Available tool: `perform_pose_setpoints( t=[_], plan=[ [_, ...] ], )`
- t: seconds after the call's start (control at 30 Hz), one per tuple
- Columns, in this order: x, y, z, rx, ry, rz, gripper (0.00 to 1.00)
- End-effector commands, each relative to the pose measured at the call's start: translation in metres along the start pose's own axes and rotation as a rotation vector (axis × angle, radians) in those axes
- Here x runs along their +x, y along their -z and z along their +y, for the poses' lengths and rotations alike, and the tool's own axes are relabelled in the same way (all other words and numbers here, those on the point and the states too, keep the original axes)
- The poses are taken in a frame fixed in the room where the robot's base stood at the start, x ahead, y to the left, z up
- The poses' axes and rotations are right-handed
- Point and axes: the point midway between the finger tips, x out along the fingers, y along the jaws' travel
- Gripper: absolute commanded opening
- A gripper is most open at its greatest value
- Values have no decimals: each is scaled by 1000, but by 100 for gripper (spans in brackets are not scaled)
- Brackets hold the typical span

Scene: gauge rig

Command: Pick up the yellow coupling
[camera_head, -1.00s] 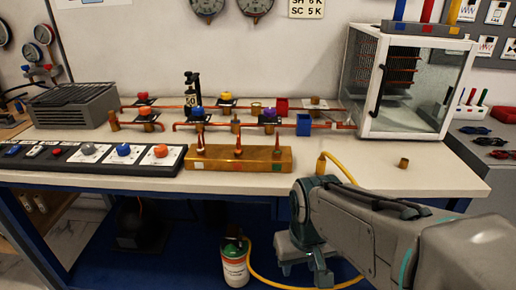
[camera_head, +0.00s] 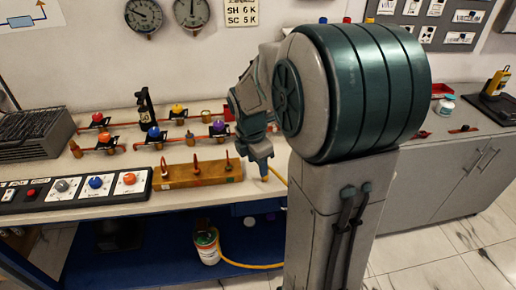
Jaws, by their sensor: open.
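My gripper (camera_head: 262,168) hangs over the front part of the bench, right of the brass block, with its fingers pointing down. Its jaws are open. A short stretch of yellow hose (camera_head: 278,175) shows just to the right of the fingertips. The yellow coupling at the hose's end is not clearly visible; the fingers and arm cover that spot. I cannot tell whether the fingers touch it.
Copper pipes with coloured valve knobs (camera_head: 154,132) run behind. A button panel (camera_head: 80,190) lies at left. A canister (camera_head: 206,247) with yellow hose stands below the bench.

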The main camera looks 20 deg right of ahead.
Motion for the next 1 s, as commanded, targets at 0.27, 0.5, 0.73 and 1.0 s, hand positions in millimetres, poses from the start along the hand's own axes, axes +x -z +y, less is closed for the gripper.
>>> perform_pose_setpoints(
  t=[0.27, 0.5, 0.73, 1.0],
  plan=[
    [-32, -32, 26, -339, 1, 7, 47],
    [-10, -35, 28, -399, 3, 10, 47],
    [36, -34, 28, -398, 3, 10, 47],
    [58, -34, 29, -396, 0, 7, 47]
  ],
)
